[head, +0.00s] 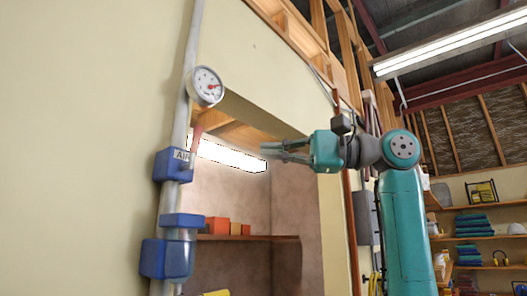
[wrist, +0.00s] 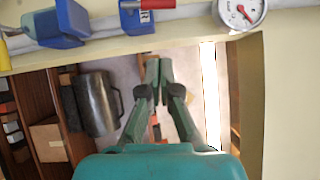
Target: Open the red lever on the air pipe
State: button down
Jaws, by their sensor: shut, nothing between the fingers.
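The air pipe (head: 181,122) runs upright along the wall at the left of the head view. A blue valve block (head: 170,166) marked AIR sits on it. The red lever (head: 195,138) rises from this block, roughly along the pipe and slightly tilted. In the wrist view the lever (wrist: 140,3) lies at the top edge, partly cut off, above the blue valve block (wrist: 134,20). My gripper (head: 264,150) is shut and empty, to the right of the lever and apart from it. Its fingertips (wrist: 158,70) meet in the wrist view.
A round gauge (head: 206,87) is on the pipe above the lever. Blue filter housings (head: 166,258) hang below the valve. Behind is a recess with a shelf (head: 248,238) bearing orange boxes. A dark metal cylinder (wrist: 97,103) shows in the wrist view.

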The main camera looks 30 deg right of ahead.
aim_at(194, 148)
jog(key=w+a, duration=0.4)
jog(key=a, duration=0.5)
jog(key=shift+a+r, duration=0.35)
jog(key=shift+r, duration=0.05)
jog(key=shift+a, duration=0.1)
jog(key=shift+s+a+r, duration=0.15)
jog(key=shift+a+r, duration=0.1)
jog(key=shift+a, duration=0.25)
jog(key=shift+d, duration=0.1)
